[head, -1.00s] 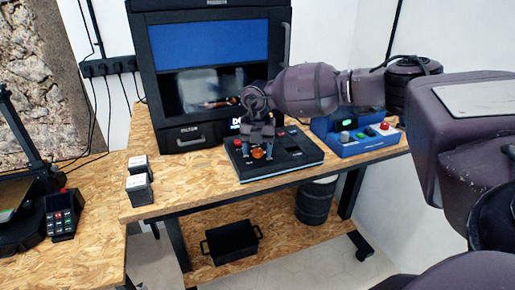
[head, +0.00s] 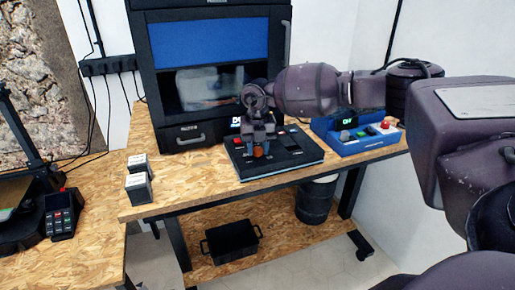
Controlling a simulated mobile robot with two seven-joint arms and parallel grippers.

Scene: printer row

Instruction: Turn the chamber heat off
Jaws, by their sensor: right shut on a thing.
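A black control panel (head: 301,157) lies on the wooden bench in front of the large printer. An orange-red knob (head: 259,153) sits near its front left. My right gripper (head: 258,149) comes down from above and is shut on this knob, with its fingers hiding part of it. The knob's exact setting cannot be read. A red switch (head: 281,132) shows at the panel's back, to the right of the gripper. The large black printer (head: 180,139) has a blue upper panel and a window; my wrist hides part of its front. My left gripper is not in view.
A blue control box (head: 352,149) with a small lit display and a red button stands to the right. Two small boxes (head: 138,186) stand at the bench's left edge. A black crate (head: 232,243) and a dark drum (head: 314,202) are on the lower shelf.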

